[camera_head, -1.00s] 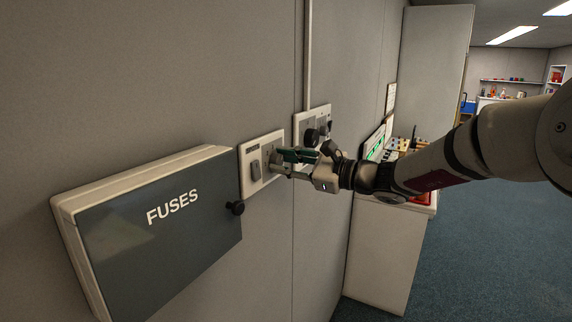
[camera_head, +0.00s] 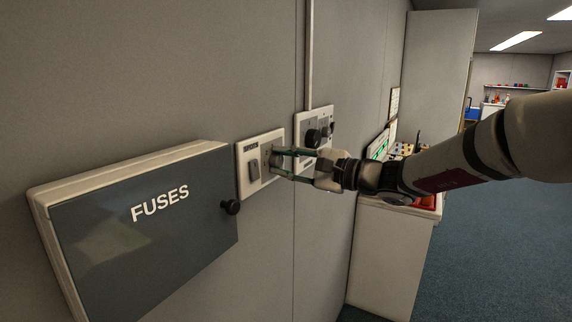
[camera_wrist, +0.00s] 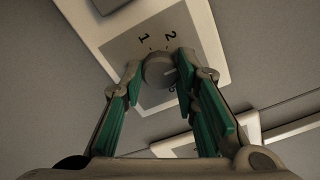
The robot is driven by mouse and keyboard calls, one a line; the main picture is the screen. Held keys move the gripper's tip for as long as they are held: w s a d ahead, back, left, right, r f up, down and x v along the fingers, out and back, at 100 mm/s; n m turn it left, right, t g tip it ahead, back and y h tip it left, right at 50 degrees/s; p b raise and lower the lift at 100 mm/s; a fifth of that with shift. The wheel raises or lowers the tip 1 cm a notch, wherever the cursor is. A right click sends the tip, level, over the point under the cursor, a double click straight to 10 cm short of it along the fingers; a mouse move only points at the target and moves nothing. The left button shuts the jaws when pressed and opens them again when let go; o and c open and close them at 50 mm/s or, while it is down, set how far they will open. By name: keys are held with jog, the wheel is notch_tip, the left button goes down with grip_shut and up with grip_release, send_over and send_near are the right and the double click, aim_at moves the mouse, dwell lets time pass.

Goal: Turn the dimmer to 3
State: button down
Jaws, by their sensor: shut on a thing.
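The dimmer is a round grey knob (camera_wrist: 158,71) on a pale wall plate, with the printed digits 1 and 2 beside it in the wrist view. Another mark lies partly hidden by the knob and finger. A pale line on the knob's face is faint, so its exact setting is hard to read. My gripper (camera_wrist: 160,68) has its green-padded fingers on both sides of the knob, shut on it. In the head view my gripper (camera_head: 276,161) reaches the right part of the dimmer plate (camera_head: 243,192), and its fingers mostly hide the knob.
A grey rocker switch (camera_head: 254,171) is on the same plate. A fuse box (camera_head: 150,235) with a black knob (camera_head: 231,207) is to the left. Another plate with a black knob (camera_head: 312,138) is just right of my gripper. A cabinet (camera_head: 385,260) stands beyond.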

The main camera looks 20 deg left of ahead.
dwell(0.3)
jog(key=c, duration=1.2)
grip_release()
jog(key=shift+c, duration=0.2)
jog(key=shift+d, duration=0.15)
jog(key=s+d, duration=0.1)
jog(key=d, duration=1)
jog(key=shift+d, duration=0.35)
